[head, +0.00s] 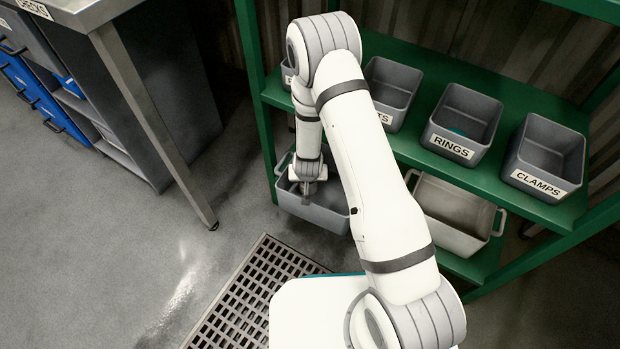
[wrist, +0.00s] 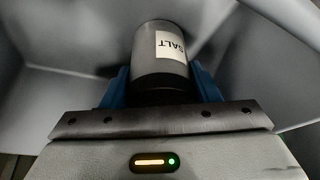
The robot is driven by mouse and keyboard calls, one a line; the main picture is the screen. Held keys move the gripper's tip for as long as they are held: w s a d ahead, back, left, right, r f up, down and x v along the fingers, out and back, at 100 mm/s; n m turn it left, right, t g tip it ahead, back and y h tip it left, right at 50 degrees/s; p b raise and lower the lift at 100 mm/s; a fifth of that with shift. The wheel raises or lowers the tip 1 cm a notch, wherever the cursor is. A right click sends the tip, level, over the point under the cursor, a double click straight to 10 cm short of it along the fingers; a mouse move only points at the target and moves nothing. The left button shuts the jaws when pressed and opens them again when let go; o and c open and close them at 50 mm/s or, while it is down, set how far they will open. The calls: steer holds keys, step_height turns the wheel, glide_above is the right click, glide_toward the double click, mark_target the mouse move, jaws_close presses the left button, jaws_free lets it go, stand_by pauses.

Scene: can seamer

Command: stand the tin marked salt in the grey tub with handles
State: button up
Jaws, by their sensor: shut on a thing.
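The tin marked salt (wrist: 161,50) is a grey cylinder with a white label, seen in the wrist view between the blue fingers of my gripper (wrist: 162,88). My gripper is shut on it. Grey walls of the tub (wrist: 60,35) surround the tin in that view. In the head view my gripper (head: 307,190) points down into the grey tub with handles (head: 318,214) on the low shelf, behind my arm. The tin cannot be made out there. Whether the tin touches the tub's floor cannot be told.
A pale tub with handles (head: 451,208) stands to the right on the low shelf. Grey bins marked rings (head: 453,147) and clamps (head: 540,181) stand on the green shelf (head: 490,187) above. A steel table's leg (head: 150,120) stands to the left. A floor grate (head: 240,300) lies in front.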

steer(key=o, duration=0.8)
steer(key=shift+p+v, duration=2.55)
steer(key=shift+v, duration=3.55)
steer(key=shift+w, duration=0.15)
